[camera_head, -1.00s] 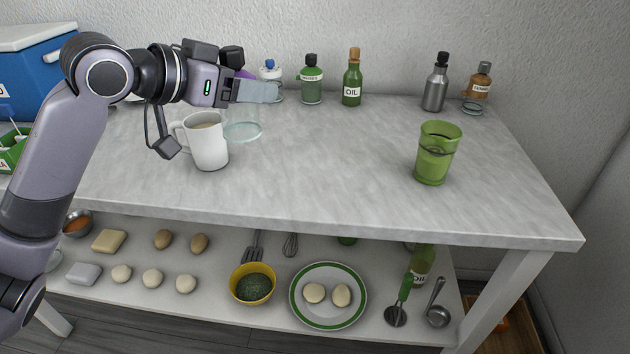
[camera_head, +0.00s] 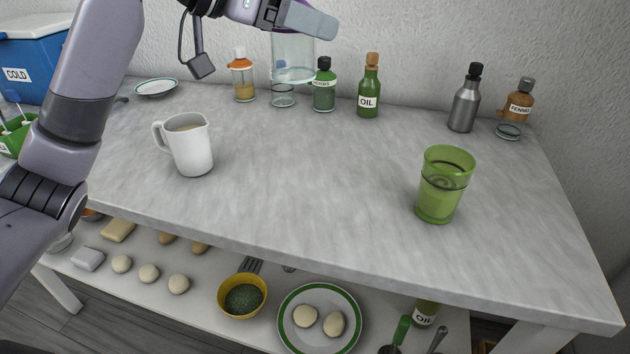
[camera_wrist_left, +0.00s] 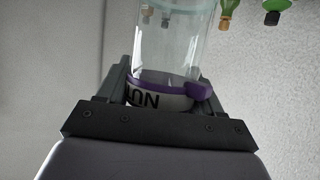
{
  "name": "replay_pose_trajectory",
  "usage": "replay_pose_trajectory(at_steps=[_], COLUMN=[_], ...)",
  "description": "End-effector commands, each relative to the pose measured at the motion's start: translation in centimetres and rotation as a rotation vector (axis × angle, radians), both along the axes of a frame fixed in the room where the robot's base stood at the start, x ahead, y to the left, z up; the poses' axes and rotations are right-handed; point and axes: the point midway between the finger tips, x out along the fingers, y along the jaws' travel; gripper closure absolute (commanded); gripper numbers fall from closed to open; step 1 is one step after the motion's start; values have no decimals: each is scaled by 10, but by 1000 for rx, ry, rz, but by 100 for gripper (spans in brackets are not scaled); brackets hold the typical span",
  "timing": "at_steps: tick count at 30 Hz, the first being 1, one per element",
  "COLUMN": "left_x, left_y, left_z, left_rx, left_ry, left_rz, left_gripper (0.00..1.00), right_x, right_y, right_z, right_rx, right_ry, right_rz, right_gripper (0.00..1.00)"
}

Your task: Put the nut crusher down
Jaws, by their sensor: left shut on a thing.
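The nut crusher (camera_head: 293,58) is a clear glass jar with a purple band and a white label with black letters. My left gripper (camera_head: 308,20) is shut on it at the top edge of the head view. The jar hangs open glass downward, in front of the back row of bottles, and looks clear of the worktop (camera_head: 310,170). In the left wrist view the nut crusher (camera_wrist_left: 168,45) sits between the fingers of my left gripper (camera_wrist_left: 165,85), which close around its banded, labelled end. My right gripper is not in view.
A white jug (camera_head: 190,148) stands at the left and a green glass (camera_head: 441,190) at the right. An orange-capped shaker (camera_head: 243,80), a green jar (camera_head: 324,88), an oil bottle (camera_head: 369,90) and a steel bottle (camera_head: 465,103) line the back. The worktop's middle is clear.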

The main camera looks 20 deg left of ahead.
Motion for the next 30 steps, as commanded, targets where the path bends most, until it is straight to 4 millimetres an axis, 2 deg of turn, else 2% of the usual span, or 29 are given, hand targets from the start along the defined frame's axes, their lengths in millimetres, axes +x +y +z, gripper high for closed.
replay_pose_trajectory(at_steps=[2,5,18,21,30], left_x=[0,0,-1,-1,-1], left_y=[0,1,0,1,0], left_z=[-2,-17,-131,-147,-172], left_rx=[0,1,0,0,-1], left_ry=[0,2,5,2,1], left_rz=[0,-1,-1,-1,-1], left_gripper=[69,69,69,69,69], right_x=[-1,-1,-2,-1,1], right_y=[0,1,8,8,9], right_z=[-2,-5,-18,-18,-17], right_rx=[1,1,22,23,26], right_ry=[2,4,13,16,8], right_rz=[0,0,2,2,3], right_gripper=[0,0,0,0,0])
